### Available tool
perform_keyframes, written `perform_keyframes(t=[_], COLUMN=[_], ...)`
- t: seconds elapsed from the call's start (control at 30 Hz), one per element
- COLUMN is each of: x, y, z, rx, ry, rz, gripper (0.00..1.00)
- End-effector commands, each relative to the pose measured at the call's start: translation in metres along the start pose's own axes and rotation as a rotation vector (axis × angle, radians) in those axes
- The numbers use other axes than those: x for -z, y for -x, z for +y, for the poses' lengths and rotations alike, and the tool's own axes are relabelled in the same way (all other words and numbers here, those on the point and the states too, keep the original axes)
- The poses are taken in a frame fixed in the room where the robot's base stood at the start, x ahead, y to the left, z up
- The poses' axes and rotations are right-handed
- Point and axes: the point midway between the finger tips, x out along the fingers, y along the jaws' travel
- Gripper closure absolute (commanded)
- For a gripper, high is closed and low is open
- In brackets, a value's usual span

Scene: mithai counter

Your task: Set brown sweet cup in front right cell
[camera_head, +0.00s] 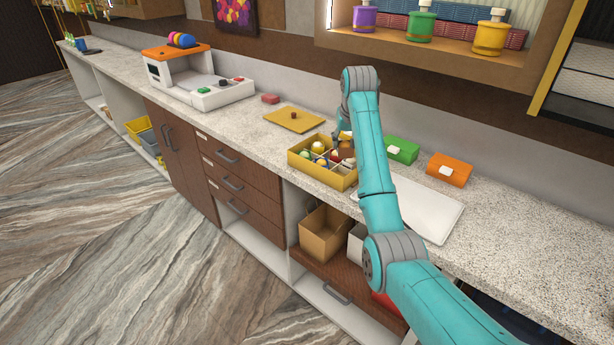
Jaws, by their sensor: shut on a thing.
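A yellow sweet box (322,178) with divided cells stands open near the counter's front edge. Several sweet cups sit in its cells, among them a green one (305,154) and a pale yellow-topped one (318,147). My gripper (342,146) is over the back right part of the box, partly hidden by my teal arm. It is shut on a brown sweet cup (347,151). The cup's lower part and the cells beneath it are hard to make out, so I cannot tell whether it touches the box.
A yellow lid (294,119) with a brown knob lies behind the box. A green box (402,150) and an orange box (449,169) stand at the back right. A white tray (425,213) lies to the right, partly behind my arm. A white-and-orange machine (196,78) stands to the left.

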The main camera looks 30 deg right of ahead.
Motion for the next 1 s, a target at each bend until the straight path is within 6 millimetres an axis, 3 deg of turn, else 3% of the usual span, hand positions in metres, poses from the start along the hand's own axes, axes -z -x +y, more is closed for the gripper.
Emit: perform_keyframes(t=[0.17, 0.4, 0.8, 1.0], x=[-0.004, -0.019, -0.036, -0.038], y=[-0.009, -0.046, -0.086, -0.092], z=[0.008, 0.007, 0.006, 0.006], rx=[-0.01, -0.009, -0.008, -0.008], ry=[-0.024, -0.022, -0.02, -0.02], rz=[0.001, -0.002, 0.0, 0.002], gripper=[0.88, 0.88, 0.88, 0.88])
